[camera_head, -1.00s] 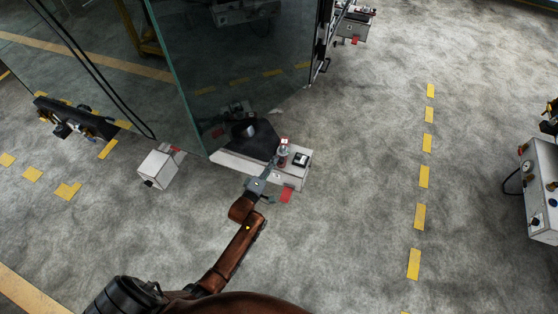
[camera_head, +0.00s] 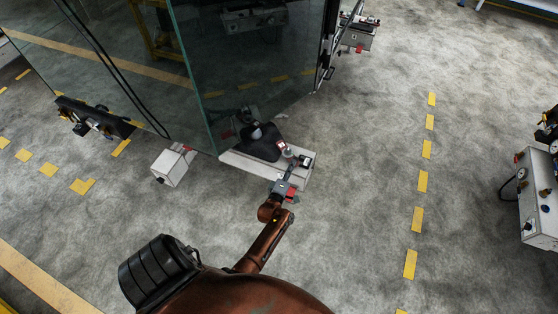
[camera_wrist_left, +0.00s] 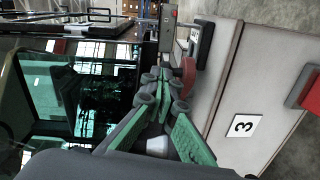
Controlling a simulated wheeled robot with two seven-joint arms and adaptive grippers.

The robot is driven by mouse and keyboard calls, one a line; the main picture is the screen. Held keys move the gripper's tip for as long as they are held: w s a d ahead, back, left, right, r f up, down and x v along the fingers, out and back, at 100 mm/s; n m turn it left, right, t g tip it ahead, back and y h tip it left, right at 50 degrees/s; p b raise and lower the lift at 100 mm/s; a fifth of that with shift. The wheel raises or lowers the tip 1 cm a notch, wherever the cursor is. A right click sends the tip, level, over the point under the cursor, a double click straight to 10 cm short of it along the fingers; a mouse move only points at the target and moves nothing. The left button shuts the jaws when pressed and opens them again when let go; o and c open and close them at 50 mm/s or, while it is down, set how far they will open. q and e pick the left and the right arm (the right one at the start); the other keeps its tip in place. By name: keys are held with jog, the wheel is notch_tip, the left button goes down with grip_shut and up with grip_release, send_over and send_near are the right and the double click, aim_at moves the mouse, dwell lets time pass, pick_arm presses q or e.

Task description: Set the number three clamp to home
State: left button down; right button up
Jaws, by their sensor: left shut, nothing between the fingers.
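The number three clamp unit is a pale box (camera_head: 240,163) at the foot of the glass cab panel; the left wrist view shows its white "3" label (camera_wrist_left: 243,125). A dark clamp body (camera_head: 262,146) sits on its left part. A small red part (camera_head: 282,147) stands near its middle and a black-and-white switch-like part (camera_head: 305,161) near its right end. My left gripper (camera_head: 289,168) is shut and empty over the box's front. In the left wrist view its green fingers (camera_wrist_left: 164,90) end close beside a red lever-like part (camera_wrist_left: 188,76); I cannot tell whether they touch. My right gripper is out of view.
The glass panel (camera_head: 250,60) rises right behind the unit. Another pale box (camera_head: 172,167) stands to its left, and a black fixture (camera_head: 95,119) farther left. A grey cabinet (camera_head: 540,205) is at the right edge. The floor between is clear.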

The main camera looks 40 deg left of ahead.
pick_arm(q)
jog(key=shift+w+d, duration=0.35)
jog(key=shift+w, duration=0.3)
jog(key=shift+w+d, duration=0.3)
jog(key=shift+w, duration=0.35)
jog(key=shift+w+d, duration=0.15)
jog(key=shift+w, duration=1.15)
jog(key=shift+s, duration=0.35)
jog(key=shift+v, duration=3.5)
jog(key=shift+d, duration=0.15)
